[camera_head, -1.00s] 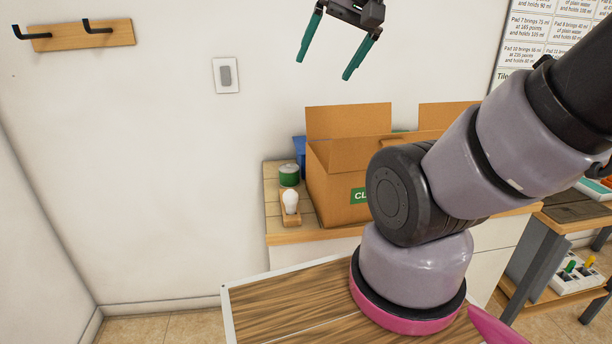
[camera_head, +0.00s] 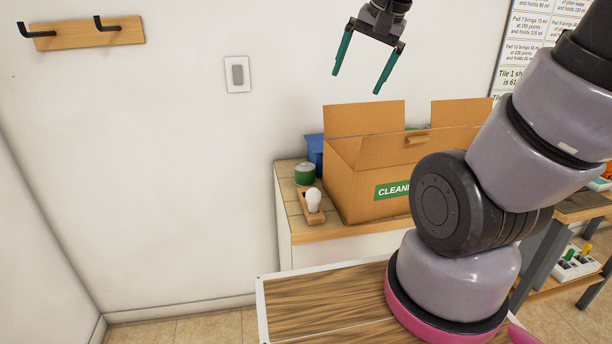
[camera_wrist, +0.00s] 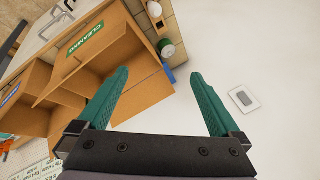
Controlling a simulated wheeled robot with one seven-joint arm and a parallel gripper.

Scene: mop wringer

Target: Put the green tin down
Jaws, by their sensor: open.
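The green tin (camera_head: 305,174) stands upright on the tiled counter (camera_head: 290,200), left of the cardboard box, with a pale lid on top. It also shows in the wrist view (camera_wrist: 167,50), beside the box. My gripper (camera_head: 357,84) is high in front of the wall, above and apart from the tin. Its two green fingers are spread and nothing is between them, which the wrist view also shows (camera_wrist: 162,85).
An open cardboard box (camera_head: 375,165) with raised flaps fills the counter's middle. A white bulb on a wooden holder (camera_head: 314,204) stands just in front of the tin. A blue thing (camera_head: 315,152) is behind. Wall hooks (camera_head: 85,33) and a switch (camera_head: 237,74) are at left.

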